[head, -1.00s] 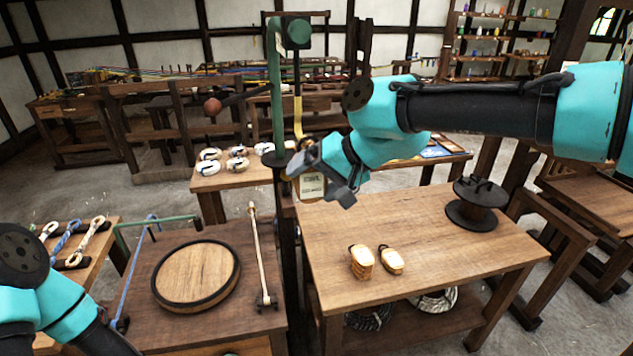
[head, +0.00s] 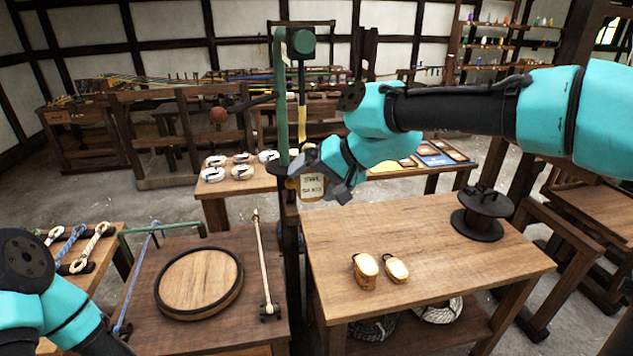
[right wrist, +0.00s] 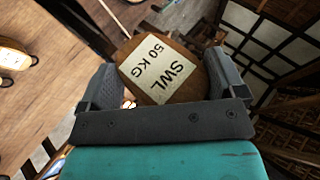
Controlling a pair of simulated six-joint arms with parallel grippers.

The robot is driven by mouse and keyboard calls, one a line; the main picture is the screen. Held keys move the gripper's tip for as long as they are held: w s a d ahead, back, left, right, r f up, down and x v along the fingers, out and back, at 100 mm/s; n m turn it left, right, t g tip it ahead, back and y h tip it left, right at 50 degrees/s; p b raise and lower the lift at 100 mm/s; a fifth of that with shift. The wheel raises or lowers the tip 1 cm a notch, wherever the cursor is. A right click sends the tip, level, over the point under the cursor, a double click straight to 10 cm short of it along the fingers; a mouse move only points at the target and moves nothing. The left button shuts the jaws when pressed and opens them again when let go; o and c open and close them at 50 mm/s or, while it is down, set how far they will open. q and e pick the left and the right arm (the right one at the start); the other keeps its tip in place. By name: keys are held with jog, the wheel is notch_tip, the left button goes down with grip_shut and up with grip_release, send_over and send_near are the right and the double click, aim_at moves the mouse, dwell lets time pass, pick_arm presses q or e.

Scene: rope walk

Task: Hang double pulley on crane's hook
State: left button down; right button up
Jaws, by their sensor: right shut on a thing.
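The crane has a green post (head: 279,105). A dark line with a yellow lower part (head: 302,115) hangs from its arm, and its lower end, where the hook is, is hidden close to my right gripper. My right gripper (head: 319,176) is shut on a wooden pulley block (head: 312,187) beside the post, above the far left of the right table. In the right wrist view the block (right wrist: 185,88) sits between both fingers, its pale label reading SWL 50 KG. Whether the block touches the hook cannot be told. My left arm shows at lower left, its gripper out of view.
Two pale wooden blocks (head: 365,271) and a dark spool (head: 483,212) stand on the right table (head: 430,240). A round wooden lid (head: 198,281) lies on the left table. Rope coils (head: 241,172) lie on a bench behind the post.

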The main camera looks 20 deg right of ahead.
jog(key=shift+w+d+f, duration=0.15)
jog(key=shift+w+f, duration=0.05)
jog(key=shift+w, duration=0.4)
jog(key=shift+w+d+f, duration=0.15)
jog(key=shift+w, duration=0.75)
jog(key=o, duration=1)
jog(key=shift+f, duration=0.1)
jog(key=shift+v, duration=0.95)
jog(key=s+d+r, duration=0.2)
jog(key=s+r, duration=0.2)
jog(key=shift+d+n, duration=0.3)
jog(key=shift+d, duration=0.1)
jog(key=shift+s+r, duration=0.1)
jog(key=shift+s, duration=0.05)
